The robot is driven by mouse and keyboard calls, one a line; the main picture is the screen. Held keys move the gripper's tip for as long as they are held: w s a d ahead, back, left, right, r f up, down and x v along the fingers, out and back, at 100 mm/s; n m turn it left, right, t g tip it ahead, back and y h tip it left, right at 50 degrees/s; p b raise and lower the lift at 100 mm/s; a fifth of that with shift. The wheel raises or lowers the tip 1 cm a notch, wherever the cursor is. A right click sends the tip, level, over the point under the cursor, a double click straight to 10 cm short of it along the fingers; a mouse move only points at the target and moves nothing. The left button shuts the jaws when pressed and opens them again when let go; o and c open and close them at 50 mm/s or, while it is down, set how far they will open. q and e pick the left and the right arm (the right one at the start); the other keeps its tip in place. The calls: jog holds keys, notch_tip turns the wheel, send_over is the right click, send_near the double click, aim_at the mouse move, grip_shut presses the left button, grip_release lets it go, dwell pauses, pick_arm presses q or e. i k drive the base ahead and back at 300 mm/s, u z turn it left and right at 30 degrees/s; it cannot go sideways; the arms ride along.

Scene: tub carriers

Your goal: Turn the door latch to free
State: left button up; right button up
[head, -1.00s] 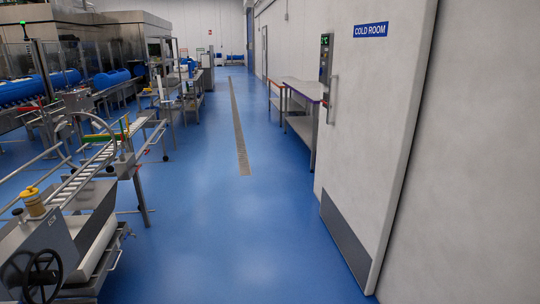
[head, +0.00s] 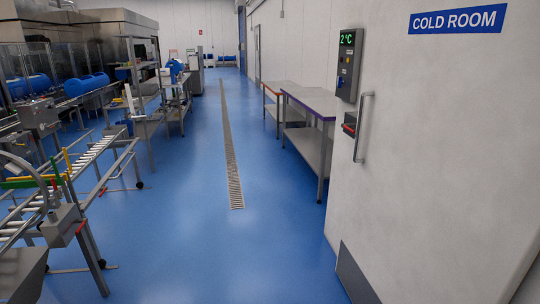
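The white cold room door (head: 430,150) stands on the right in the head view, under a blue COLD ROOM sign (head: 458,19). It has a vertical metal pull handle (head: 362,127) near its left edge. A small dark fitting with a red part (head: 349,124) sits just left of the handle; it may be the latch, but its position is too small to read. Neither of my grippers shows in the head view.
A grey control panel (head: 348,66) reading 2 °C is above the fitting. Steel tables (head: 318,103) stand beyond the door along the right wall. A roller conveyor (head: 95,152) and machines line the left. The blue floor (head: 190,240) between is clear, with a drain grate (head: 229,150).

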aim_at(346, 126)
jog(key=i, duration=0.6)
jog(key=z, duration=0.8)
jog(key=k, duration=0.6)
jog(key=u, duration=0.4)
jog(key=i, duration=2.1)
jog(key=z, duration=0.7)
